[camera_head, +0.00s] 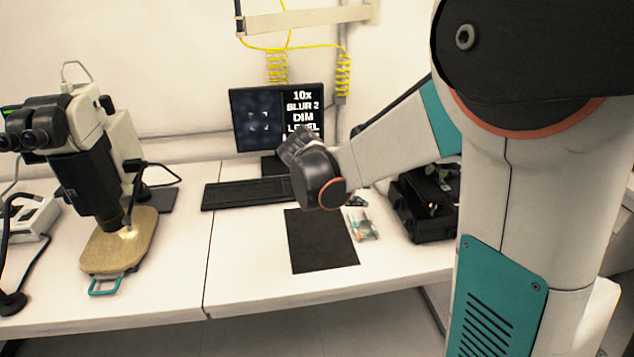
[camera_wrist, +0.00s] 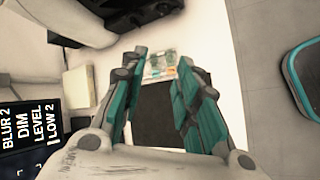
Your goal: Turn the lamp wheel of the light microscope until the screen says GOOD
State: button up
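A white and black microscope with two eyepieces (camera_head: 75,150) stands at the left of the bench, over a tan stage plate. A black device (camera_head: 425,205), partly hidden behind my arm, stands at the right; I cannot tell whether it is the light microscope's base. No lamp wheel can be made out. The screen (camera_head: 277,118) reads 10x, BLUR 2, DIM, LEVEL, with its lower lines covered by my arm. In the wrist view the screen (camera_wrist: 30,130) also shows LOW 2. My gripper (camera_wrist: 162,58) is open and empty, its teal fingers apart above the bench and black mat.
A black keyboard (camera_head: 250,193) lies before the screen. A black mat (camera_head: 320,240) lies mid-bench, with small coloured items (camera_head: 363,226) to its right. Yellow coiled cables (camera_head: 343,75) hang on the wall.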

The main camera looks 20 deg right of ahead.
jog(key=w+d+f+n+g+h+b, duration=0.1)
jog(key=w+d+f+h, duration=0.1)
jog(key=f, duration=0.2)
jog(key=w+d+f+n+g+h, duration=0.1)
jog(key=w+d+f, duration=0.2)
jog(key=f, duration=0.2)
jog(key=n+g+h+b, duration=0.2)
send_near(404, 223)
jog(key=b+x, duration=0.4)
jog(key=x, duration=0.4)
grip_shut()
